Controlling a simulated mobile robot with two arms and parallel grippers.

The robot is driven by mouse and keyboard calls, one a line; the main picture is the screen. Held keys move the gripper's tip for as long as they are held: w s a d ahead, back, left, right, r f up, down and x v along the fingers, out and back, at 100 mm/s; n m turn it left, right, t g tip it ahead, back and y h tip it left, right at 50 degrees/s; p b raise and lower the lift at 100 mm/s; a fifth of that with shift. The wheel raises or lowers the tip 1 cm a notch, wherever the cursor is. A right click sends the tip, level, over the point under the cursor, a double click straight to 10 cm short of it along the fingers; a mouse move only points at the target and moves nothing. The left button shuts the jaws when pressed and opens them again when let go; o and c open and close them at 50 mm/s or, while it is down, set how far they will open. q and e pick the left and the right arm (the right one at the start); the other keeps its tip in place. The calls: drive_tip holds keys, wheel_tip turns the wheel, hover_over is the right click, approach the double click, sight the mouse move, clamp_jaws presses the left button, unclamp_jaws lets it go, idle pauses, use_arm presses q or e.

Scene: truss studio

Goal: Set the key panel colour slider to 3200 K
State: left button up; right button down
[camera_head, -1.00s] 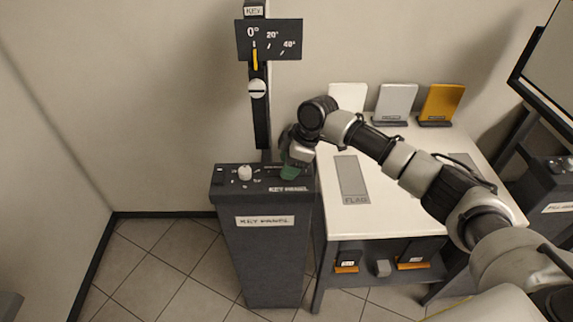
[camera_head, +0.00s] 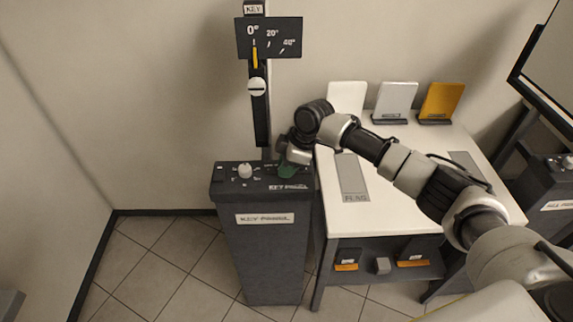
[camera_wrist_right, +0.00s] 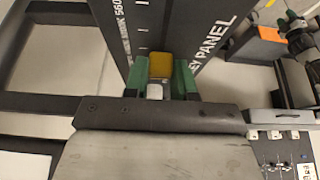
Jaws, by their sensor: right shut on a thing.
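The key panel console (camera_head: 265,250) is a dark grey pedestal labelled KEY PANEL, with controls on its sloping top. My right gripper (camera_head: 287,171) is at the right part of that top and hides the slider there. In the right wrist view, the green fingertips of my right gripper (camera_wrist_right: 160,82) are shut on a yellow slider knob (camera_wrist_right: 160,65), one finger on each side. A scale (camera_wrist_right: 142,35) with white ticks runs beyond the knob. A marking that looks like 5600 shows at its far end; no 3200 mark is legible. My left gripper is not in view.
A white knob (camera_head: 245,171) stands on the console's left part. A white table (camera_head: 405,205) with a FLAG plate (camera_head: 352,178) is close on the right. A post with an angle plate (camera_head: 279,38) rises behind the console. Tiled floor is free on the left.

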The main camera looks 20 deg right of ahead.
sight(263, 175)
drive_tip(key=a, duration=0.2)
drive_tip(key=w+a, duration=0.1)
drive_tip(key=a, duration=0.1)
drive_tip(key=shift+w+a, duration=0.15)
drive_tip(key=shift+a, duration=0.1)
drive_tip(key=shift+r, duration=0.1)
drive_tip(key=c, duration=1.2)
unclamp_jaws()
drive_tip(key=shift+o, duration=1.4)
drive_tip(key=shift+a, duration=0.1)
